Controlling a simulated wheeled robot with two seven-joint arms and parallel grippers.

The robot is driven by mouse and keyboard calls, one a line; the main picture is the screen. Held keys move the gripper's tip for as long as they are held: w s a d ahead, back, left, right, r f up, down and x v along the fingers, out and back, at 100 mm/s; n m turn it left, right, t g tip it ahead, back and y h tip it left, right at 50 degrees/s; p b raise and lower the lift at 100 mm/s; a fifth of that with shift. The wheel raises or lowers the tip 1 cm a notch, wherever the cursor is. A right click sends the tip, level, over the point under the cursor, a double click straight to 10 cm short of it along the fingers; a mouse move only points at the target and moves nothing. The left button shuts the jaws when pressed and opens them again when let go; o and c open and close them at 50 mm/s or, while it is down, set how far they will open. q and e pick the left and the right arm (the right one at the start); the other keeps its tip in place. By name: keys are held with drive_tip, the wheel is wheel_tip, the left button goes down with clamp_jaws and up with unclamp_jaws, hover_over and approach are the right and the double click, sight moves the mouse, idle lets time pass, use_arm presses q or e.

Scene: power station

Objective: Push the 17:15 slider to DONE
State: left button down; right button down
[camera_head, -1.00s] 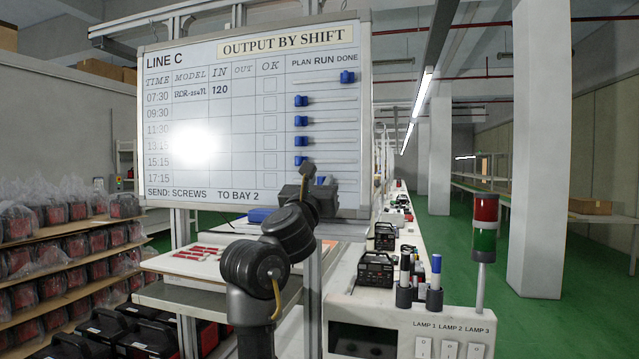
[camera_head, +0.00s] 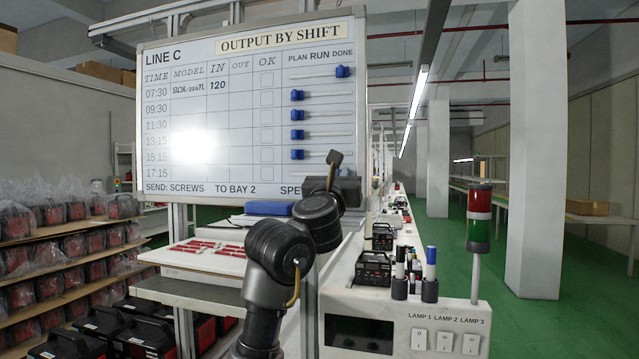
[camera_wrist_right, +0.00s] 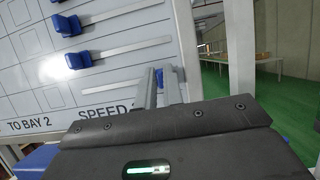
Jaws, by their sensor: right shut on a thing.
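The white board (camera_head: 215,60) has a column of blue sliders on rails under PLAN, RUN and DONE. The 17:15 slider (camera_wrist_right: 160,75) shows as a bit of blue at my right fingertips in the wrist view, near the right end of the rails. My left gripper is not in view.
The 15:15 slider (camera_head: 297,154) sits at the left of its rail just above; the 07:30 slider (camera_head: 342,71) is at DONE. A table with red parts (camera_head: 215,250) is below. A lamp-switch box (camera_head: 400,320) with a red-green light tower (camera_head: 479,218) stands right.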

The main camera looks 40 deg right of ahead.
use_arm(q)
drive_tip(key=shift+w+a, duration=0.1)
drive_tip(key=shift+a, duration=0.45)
use_arm(e)
drive_tip(key=shift+s, duration=0.1)
drive_tip(key=c, duration=1.5)
unclamp_jaws()
drive_tip(key=shift+s+d, duration=0.15)
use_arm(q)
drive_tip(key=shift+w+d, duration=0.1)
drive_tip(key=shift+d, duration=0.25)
